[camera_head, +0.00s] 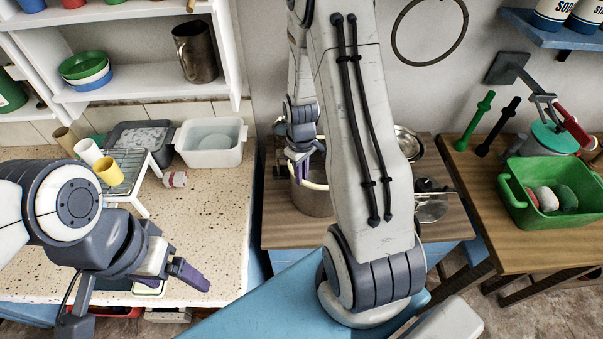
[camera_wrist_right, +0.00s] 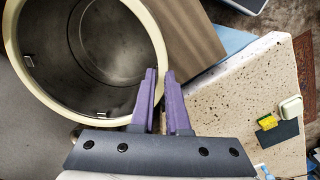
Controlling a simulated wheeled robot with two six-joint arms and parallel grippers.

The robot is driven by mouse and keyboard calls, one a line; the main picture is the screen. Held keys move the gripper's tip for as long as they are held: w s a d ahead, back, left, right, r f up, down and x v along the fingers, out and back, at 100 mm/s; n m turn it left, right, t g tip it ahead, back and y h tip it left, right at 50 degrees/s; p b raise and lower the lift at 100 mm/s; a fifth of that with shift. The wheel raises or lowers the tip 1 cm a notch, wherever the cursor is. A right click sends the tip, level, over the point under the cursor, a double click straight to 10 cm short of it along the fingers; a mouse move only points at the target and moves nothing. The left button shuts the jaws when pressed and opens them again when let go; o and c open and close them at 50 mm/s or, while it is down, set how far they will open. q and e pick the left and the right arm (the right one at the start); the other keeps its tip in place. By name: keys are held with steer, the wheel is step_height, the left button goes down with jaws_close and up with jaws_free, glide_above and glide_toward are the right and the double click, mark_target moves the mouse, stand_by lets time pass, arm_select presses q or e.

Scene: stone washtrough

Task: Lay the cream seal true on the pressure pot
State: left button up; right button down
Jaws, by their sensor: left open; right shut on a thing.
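The cream seal (camera_wrist_right: 49,109) is a ring that shows in the right wrist view around the mouth of the grey metal pressure pot (camera_wrist_right: 105,45). In the head view the pot (camera_head: 312,204) stands on the wooden table, partly hidden by my right arm, with the seal (camera_head: 318,186) at its top. My right gripper (camera_wrist_right: 160,72) is shut on the seal's near right side; it also shows above the pot in the head view (camera_head: 301,168). I cannot tell whether the seal touches the rim all round. My left gripper (camera_head: 182,272) is open and empty over the speckled counter.
A dish rack (camera_head: 128,162) with cups and a white basin (camera_head: 211,143) stand on the speckled counter (camera_head: 225,235) at left. Metal ware (camera_head: 432,205) lies right of my right arm. A green crate (camera_head: 560,213) and a red-handled device (camera_head: 553,137) occupy the right table.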

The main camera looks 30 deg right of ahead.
steer(key=shift+f, duration=0.2)
stand_by(0.5)
steer(key=shift+c, duration=1.8)
jaws_free()
steer(key=shift+r+p, duration=2.95)
steer(key=shift+r, duration=0.6)
steer(key=shift+a, duration=0.1)
